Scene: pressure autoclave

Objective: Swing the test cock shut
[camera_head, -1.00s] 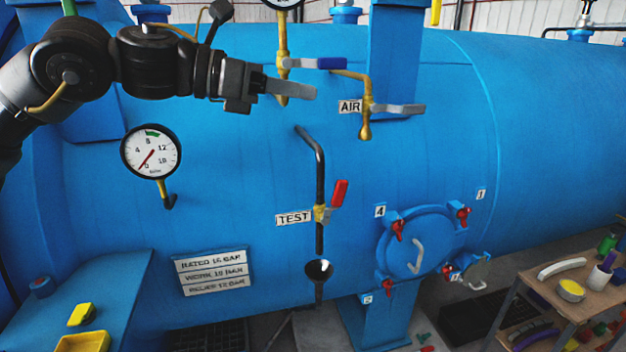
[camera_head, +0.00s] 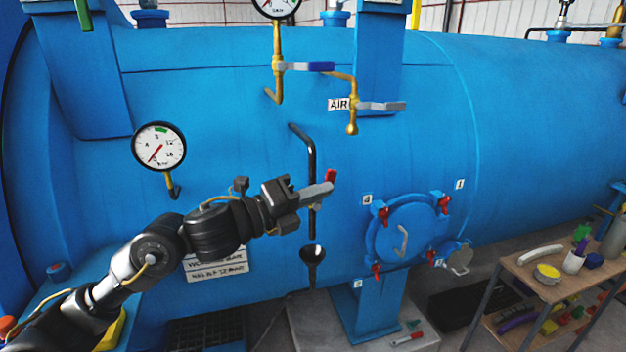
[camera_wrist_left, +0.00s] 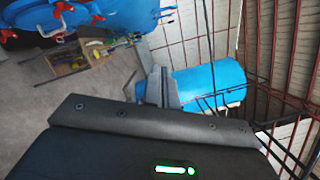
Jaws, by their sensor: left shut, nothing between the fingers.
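The test cock sits on a dark vertical pipe (camera_head: 312,160) on the blue vessel. The red grip of its lever (camera_head: 330,176) points up; its lower part and most of the brass body are hidden behind my left gripper (camera_head: 327,189). The TEST label is hidden too. My left gripper is shut and empty, its fingers reaching right across the pipe just below the red grip. I cannot tell whether they touch the lever. In the left wrist view the closed fingers (camera_wrist_left: 161,87) show, but not the cock. My right gripper is not in view.
A black funnel (camera_head: 312,254) is below the cock. The AIR valve lever (camera_head: 382,106) and a blue-handled valve (camera_head: 320,67) are above. A round hatch (camera_head: 405,230) with red clamps is to the right, a wooden cart (camera_head: 530,291) farther right. A gauge (camera_head: 159,147) is at left.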

